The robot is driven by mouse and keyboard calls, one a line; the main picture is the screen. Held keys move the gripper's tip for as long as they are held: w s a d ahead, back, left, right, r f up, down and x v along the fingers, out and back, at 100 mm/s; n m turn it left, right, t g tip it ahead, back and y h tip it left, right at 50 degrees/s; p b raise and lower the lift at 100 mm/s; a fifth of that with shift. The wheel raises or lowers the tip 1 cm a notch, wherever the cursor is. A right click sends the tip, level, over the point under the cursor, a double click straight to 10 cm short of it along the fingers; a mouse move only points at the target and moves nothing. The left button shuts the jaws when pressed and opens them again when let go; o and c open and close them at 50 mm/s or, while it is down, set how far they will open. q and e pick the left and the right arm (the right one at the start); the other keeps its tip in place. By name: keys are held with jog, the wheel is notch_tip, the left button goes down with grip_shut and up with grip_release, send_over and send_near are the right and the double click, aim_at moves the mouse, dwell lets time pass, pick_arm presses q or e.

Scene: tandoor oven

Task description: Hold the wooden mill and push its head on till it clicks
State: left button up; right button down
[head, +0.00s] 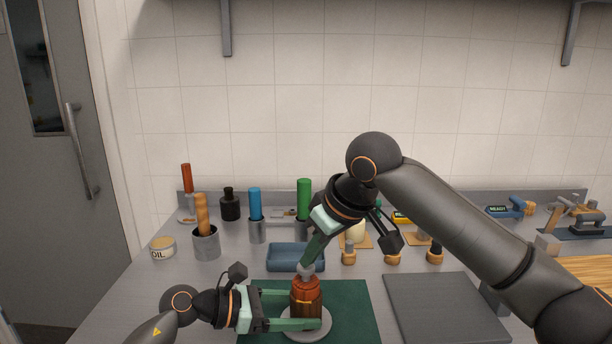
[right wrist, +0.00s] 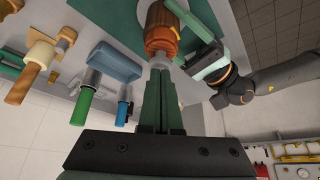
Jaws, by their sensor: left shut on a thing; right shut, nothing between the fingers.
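The wooden mill (head: 306,303) stands upright on a pale round disc (head: 312,335) on the green mat. Its reddish-brown head (head: 306,284) sits on top and ends in a silver knob. My left gripper (head: 300,309) is shut around the mill's lower body from the left. My right gripper (head: 307,266) points down from above, shut and empty, its fingertips at the silver knob; I cannot tell whether they touch. The right wrist view shows the mill (right wrist: 161,28) and the knob (right wrist: 160,63) just past the closed fingertips (right wrist: 158,72). Any seam below the head is too small to judge.
A blue tray (head: 296,258) lies behind the mill. A grey board (head: 440,308) lies to the right of the green mat (head: 355,315).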

aim_at(312, 269)
jog(key=shift+f, duration=0.15)
dwell(0.5)
jog(key=shift+s+f, duration=0.1)
jog(key=shift+f, duration=0.4)
jog(key=shift+r, duration=2.6)
jog(key=c, duration=1.6)
grip_release()
jog(key=c, duration=1.3)
grip_release()
jog(key=shift+d+f+m, duration=0.1)
jog(key=shift+m, duration=0.2)
jog(key=o, duration=0.5)
jog(key=shift+s+d+f+m+t+h, duration=0.3)
jog(key=shift+s+f+m+t+h, duration=0.2)
jog(key=shift+s+f+m, duration=0.35)
jog(key=shift+o, duration=1.4)
jog(key=shift+f+m, duration=0.25)
jog(key=shift+m, duration=0.1)
jog(key=shift+x, duration=3.25)
